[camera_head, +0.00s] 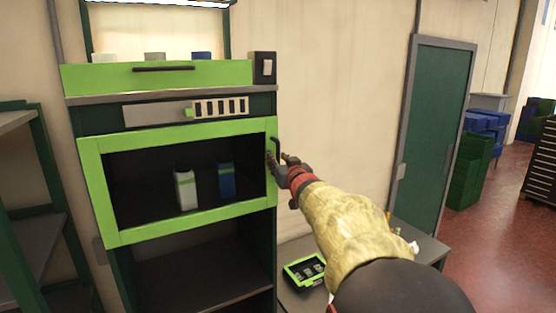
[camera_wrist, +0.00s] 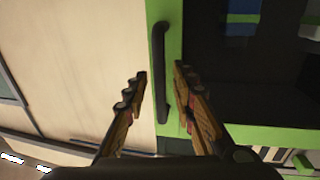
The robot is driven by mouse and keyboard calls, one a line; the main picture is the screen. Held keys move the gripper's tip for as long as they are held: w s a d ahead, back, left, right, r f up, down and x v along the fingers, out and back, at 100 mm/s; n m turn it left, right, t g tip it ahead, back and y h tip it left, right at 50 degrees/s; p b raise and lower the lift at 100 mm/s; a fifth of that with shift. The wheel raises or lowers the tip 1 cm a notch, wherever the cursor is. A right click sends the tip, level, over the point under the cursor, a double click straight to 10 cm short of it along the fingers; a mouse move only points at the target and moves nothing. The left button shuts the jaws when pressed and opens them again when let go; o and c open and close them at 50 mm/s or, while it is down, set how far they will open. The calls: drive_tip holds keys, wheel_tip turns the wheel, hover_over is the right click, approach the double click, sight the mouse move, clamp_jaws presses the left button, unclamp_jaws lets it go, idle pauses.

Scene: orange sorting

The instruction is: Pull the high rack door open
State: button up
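The rack door (camera_head: 190,226) has a green frame around a dark window and looks shut. Its black vertical handle is on the right edge of the door in the head view and shows clearly in the wrist view (camera_wrist: 159,55). My gripper (camera_head: 284,160) is at this handle. In the wrist view my gripper's fingertips (camera_wrist: 159,84) are apart, one on each side of the handle's lower part, with gaps visible. I see no clear contact with the handle. A white container (camera_head: 185,190) and a blue one (camera_head: 226,181) stand behind the window.
Above the door are a panel with vents (camera_head: 185,110) and a green front (camera_head: 100,76) with a black bar handle. A low table (camera_head: 427,248) with a small green-edged tray (camera_head: 289,272) is below my arm. A grey shelf (camera_head: 40,262) stands at left.

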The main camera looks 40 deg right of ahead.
drive_tip(key=shift+c, duration=1.4)
drive_tip(key=c, duration=0.4)
